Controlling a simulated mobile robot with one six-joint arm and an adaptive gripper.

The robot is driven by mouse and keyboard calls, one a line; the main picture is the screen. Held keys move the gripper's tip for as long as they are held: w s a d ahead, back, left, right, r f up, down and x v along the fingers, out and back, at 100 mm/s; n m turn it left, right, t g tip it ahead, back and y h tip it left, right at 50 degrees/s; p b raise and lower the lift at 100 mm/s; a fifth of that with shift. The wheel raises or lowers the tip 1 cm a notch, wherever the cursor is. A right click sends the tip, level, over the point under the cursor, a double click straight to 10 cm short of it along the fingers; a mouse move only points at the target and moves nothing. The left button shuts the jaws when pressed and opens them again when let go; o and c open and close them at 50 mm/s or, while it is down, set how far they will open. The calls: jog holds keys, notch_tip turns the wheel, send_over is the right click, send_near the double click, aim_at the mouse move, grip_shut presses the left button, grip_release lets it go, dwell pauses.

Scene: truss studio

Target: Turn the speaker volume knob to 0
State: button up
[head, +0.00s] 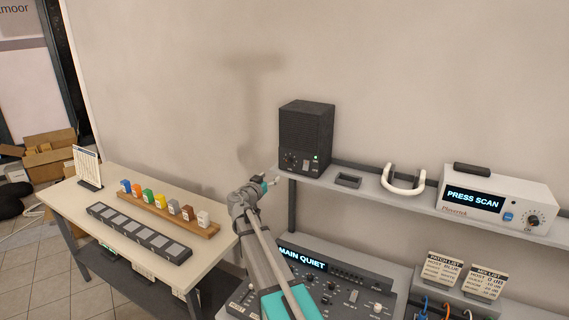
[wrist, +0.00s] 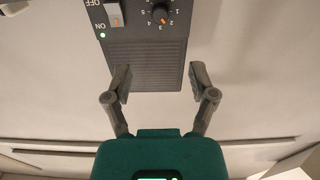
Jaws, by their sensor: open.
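The black speaker (head: 306,127) stands on the left end of the wall shelf. Its volume knob (head: 290,159) is low on its front, beside a switch and a lit green light. In the wrist view the speaker shows inverted; the dark round knob (wrist: 160,13) is at the top edge, ringed by white numbers. Its orange mark seems to point near 3, partly hard to read. My gripper (wrist: 160,77) is open and empty, its fingers apart from the knob. In the head view my gripper (head: 270,181) is just left of and below the speaker.
The ON/OFF switch (wrist: 115,14) sits close beside the knob. The shelf (head: 345,190) also holds a small dark tray (head: 348,181), white headphones (head: 403,182) and a white scanner box (head: 494,200). A mixer console (head: 325,283) lies below. A side table (head: 90,207) stands left.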

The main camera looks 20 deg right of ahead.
aim_at(287, 162)
dwell(0.3)
jog(key=x, duration=1.3)
jog(key=shift+w+d, duration=0.2)
jog(key=shift+d, duration=0.1)
grip_shut()
jog(key=shift+a, duration=0.35)
jog(key=shift+d, duration=0.25)
